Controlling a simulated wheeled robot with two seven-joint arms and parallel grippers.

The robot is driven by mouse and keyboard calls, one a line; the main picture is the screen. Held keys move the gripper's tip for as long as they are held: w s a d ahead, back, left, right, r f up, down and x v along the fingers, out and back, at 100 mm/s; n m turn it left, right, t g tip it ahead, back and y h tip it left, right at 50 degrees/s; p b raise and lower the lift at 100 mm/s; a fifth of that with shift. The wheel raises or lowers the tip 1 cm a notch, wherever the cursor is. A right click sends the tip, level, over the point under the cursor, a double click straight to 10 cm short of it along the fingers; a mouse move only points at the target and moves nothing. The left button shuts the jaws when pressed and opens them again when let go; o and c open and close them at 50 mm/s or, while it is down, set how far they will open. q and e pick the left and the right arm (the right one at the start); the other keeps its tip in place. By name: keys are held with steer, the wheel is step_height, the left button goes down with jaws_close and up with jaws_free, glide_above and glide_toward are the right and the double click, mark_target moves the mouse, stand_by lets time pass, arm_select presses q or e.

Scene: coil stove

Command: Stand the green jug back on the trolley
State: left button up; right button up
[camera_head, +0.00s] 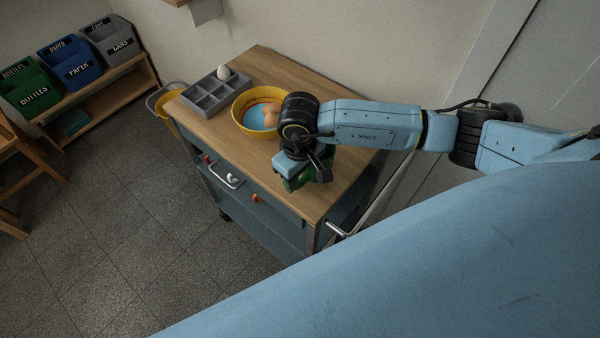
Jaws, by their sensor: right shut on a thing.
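The trolley (225,135) has a wooden top and blue-grey sides, and stands against the wall. My right arm reaches in from the right over it. My right gripper (305,178) points down near the trolley's front right part and is shut on the green jug (293,184). The jug is mostly hidden under the gripper and wrist; only green patches show. It looks upright at the trolley top, but I cannot tell whether its base touches the wood. My left gripper is not in view.
A yellow bowl (236,112) with brown eggs stands beside my wrist. A grey divided tray (203,98) with a white egg (223,72) is at the top's left. The top's front right is bare. Labelled bins (72,66) stand on a shelf at far left.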

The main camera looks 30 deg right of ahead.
steer(key=o, duration=1.2)
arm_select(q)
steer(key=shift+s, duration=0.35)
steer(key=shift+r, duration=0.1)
arm_select(e)
steer(key=shift+r, duration=0.1)
steer(key=shift+r+p, duration=0.3)
steer(key=shift+r, duration=0.05)
arm_select(q)
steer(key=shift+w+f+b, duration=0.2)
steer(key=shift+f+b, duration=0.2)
steer(key=shift+b, duration=0.1)
arm_select(e)
step_height(320, 180, up, 12)
steer(key=shift+s+a+f, duration=0.1)
steer(key=shift+s+f, duration=0.05)
steer(key=shift+f, duration=0.1)
